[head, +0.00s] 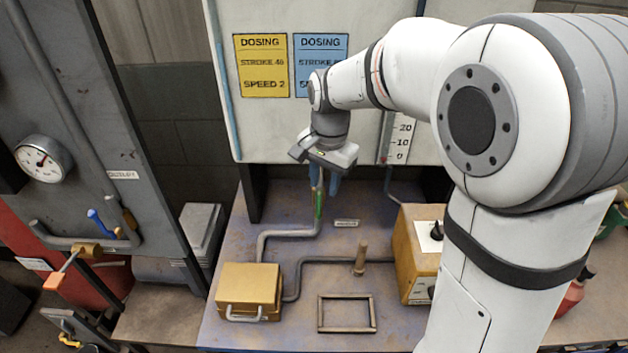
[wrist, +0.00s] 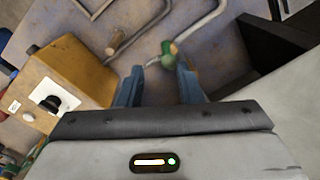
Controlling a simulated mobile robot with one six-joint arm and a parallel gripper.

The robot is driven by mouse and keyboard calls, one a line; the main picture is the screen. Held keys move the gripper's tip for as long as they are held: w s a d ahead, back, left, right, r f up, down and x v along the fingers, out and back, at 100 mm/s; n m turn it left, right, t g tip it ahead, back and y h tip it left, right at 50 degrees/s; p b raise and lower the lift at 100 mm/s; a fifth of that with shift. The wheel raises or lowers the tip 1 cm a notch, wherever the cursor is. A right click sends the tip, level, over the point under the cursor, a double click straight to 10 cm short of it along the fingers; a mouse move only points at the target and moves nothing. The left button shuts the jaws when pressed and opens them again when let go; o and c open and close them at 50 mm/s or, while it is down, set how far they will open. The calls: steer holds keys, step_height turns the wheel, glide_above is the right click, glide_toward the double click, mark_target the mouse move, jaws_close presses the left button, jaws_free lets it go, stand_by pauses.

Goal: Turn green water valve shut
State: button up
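The green valve handle (head: 319,204) stands on a grey pipe at the back of the bench, below the dosing signs. My gripper (head: 325,180) points down over the valve. Its two blue fingers (wrist: 158,80) are apart with nothing seen between them. I cannot tell whether a finger touches the handle.
A yellow box (head: 248,290) and an empty frame (head: 346,313) lie on the bench front. An orange box with a black knob (head: 417,250) stands right of the valve. A blue lever (head: 101,223) and an orange-ended handle (head: 58,278) are at left. The sign panel (head: 270,140) rises behind.

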mark_target(318, 203)
steer(key=shift+w+a+f, duration=0.35)
steer(key=shift+a, duration=0.15)
step_height(318, 203, down, 7)
steer(key=shift+w+a+f+p, duration=0.1)
steer(key=shift+a+f+p, duration=0.1)
steer(key=shift+p, duration=0.3)
jaws_close()
steer(key=shift+a+r, duration=0.1)
